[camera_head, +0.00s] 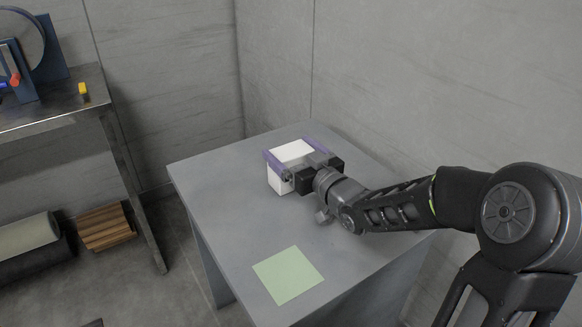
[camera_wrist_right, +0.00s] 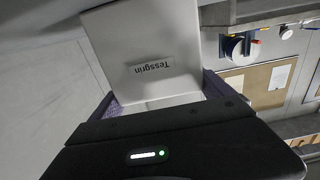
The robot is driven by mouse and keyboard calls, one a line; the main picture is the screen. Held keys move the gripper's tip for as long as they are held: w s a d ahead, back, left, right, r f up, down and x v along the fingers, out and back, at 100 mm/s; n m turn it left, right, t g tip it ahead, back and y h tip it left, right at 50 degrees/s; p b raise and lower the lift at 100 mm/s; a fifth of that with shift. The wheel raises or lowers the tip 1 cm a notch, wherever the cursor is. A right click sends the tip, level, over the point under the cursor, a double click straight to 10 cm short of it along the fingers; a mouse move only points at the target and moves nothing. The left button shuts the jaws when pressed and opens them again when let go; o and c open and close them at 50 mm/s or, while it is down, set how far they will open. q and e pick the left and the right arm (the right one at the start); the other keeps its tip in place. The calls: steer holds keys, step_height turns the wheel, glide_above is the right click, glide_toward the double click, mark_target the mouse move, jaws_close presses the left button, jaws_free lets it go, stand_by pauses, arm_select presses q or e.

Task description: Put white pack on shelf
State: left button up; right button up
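The white pack (camera_head: 293,151) is a box at the far part of the grey table (camera_head: 215,190). My right gripper (camera_head: 291,153) reaches it from the right, with a purple finger along each of two opposite sides. The fingers look shut on it. The right wrist view shows the pack (camera_wrist_right: 155,50) between the fingers, with the upside-down label "Tessgrin". I cannot tell whether the pack's base touches the table. My left gripper is not in view. No shelf is clearly identifiable in these views.
A pale green square (camera_head: 288,275) lies on the near part of the table, with bare surface around it. Grey walls stand behind and to the right. At left is a metal bench (camera_head: 50,112) with a small yellow object (camera_head: 83,89); a wooden bundle (camera_head: 105,227) lies below.

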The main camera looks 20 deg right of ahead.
steer(key=c, duration=0.8)
steer(key=shift+r, duration=0.1)
step_height(320, 180, up, 10)
steer(key=shift+f+p, duration=0.1)
steer(key=shift+p, duration=1.15)
